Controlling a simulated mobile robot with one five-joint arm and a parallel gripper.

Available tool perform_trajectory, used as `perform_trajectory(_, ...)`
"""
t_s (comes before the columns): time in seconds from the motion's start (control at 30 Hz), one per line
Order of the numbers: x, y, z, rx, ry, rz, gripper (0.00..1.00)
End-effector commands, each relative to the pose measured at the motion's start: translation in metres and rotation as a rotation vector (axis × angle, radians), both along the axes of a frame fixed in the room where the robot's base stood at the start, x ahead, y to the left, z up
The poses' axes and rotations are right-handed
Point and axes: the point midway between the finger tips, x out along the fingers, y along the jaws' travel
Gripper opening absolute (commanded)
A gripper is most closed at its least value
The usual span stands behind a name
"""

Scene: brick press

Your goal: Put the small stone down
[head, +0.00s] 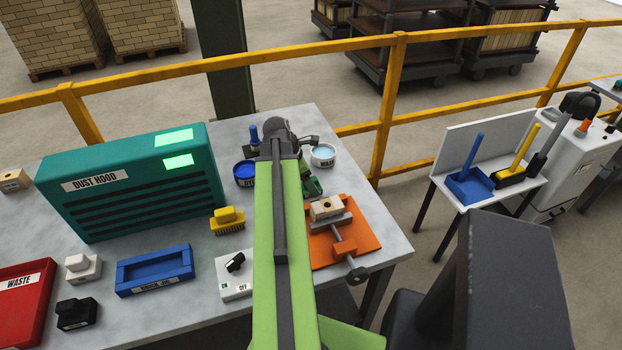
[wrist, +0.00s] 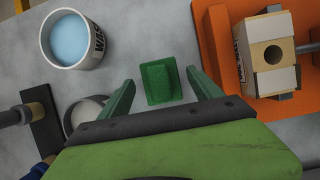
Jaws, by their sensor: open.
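A small green block (wrist: 160,83), which looks like the small stone, lies on the grey tabletop in the wrist view. My gripper (wrist: 159,76) is open, with one green finger on each side of the block. Gaps show between the block and both fingers. I cannot tell how high the fingertips are above the table. In the head view my arm hides most of this spot. A green part (head: 312,186) shows just right of the arm, and I cannot tell whether it is finger or block.
Right of my gripper is an orange vise (head: 355,235) holding a pale block with a hole (head: 326,208). Behind is a white bowl of light blue liquid (head: 323,156); a blue pot (head: 245,173) stands left. The dust hood (head: 130,185) fills the left back.

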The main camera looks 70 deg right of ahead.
Motion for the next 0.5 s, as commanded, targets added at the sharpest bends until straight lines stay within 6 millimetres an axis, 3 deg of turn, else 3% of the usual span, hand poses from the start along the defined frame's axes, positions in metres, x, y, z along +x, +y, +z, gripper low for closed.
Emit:
perform_trajectory(0.3,0.018,0.015,0.070,0.000,0.000,0.001,0.74)
perform_trajectory(0.5,0.029,0.025,0.104,0.000,0.000,0.000,0.74)
